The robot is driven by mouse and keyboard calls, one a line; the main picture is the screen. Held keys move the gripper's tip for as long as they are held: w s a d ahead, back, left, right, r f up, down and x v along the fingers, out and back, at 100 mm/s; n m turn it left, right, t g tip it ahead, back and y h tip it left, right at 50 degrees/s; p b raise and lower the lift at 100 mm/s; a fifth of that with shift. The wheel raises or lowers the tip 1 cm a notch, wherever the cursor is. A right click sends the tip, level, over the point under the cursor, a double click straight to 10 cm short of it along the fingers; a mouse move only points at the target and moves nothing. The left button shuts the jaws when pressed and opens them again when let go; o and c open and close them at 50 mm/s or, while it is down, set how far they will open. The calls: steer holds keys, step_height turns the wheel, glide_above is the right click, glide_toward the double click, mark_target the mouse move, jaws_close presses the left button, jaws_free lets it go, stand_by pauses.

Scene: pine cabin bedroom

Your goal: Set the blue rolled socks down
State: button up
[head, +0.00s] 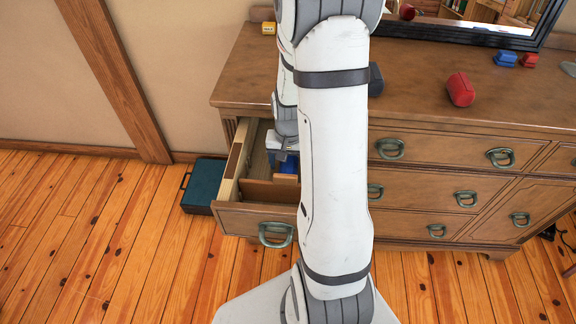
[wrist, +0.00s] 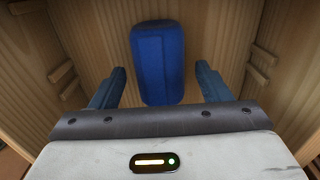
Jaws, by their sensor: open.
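The blue rolled socks (wrist: 158,62) lie in a wooden compartment of the open dresser drawer (head: 230,190). In the wrist view they sit between my two fingers, with a gap on each side. My gripper (wrist: 161,72) is open around them, its fingers reaching down into the drawer. In the head view a bit of the blue socks (head: 289,165) shows below my gripper, and my arm hides the drawer's right part. I cannot tell how firmly the socks rest on the drawer floor.
Wooden drawer walls and a brown divider (head: 270,191) stand close around my gripper. On the dresser top (head: 425,95) are a red roll (head: 460,90), a dark item (head: 375,79), a yellow item (head: 268,28) and a mirror. A teal case (head: 203,185) lies on the floor.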

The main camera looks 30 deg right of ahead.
mark_target(288, 163)
step_height(288, 163, up, 10)
steer(key=s+a+r+n+t, duration=0.2)
steer(key=s+a+r+n, duration=0.4)
steer(key=s+a+r, duration=0.4)
steer(key=s+a, duration=0.2)
steer(key=shift+s+a+r+n+p, duration=0.15)
steer(key=shift+a+r+n+p, duration=0.15)
steer(key=shift+r+n+p, duration=0.1)
step_height(288, 163, up, 4)
steer(key=p, duration=0.3)
steer(key=shift+s+f+t, duration=0.15)
steer(key=shift+f+t, duration=0.1)
steer(key=shift+t, duration=0.05)
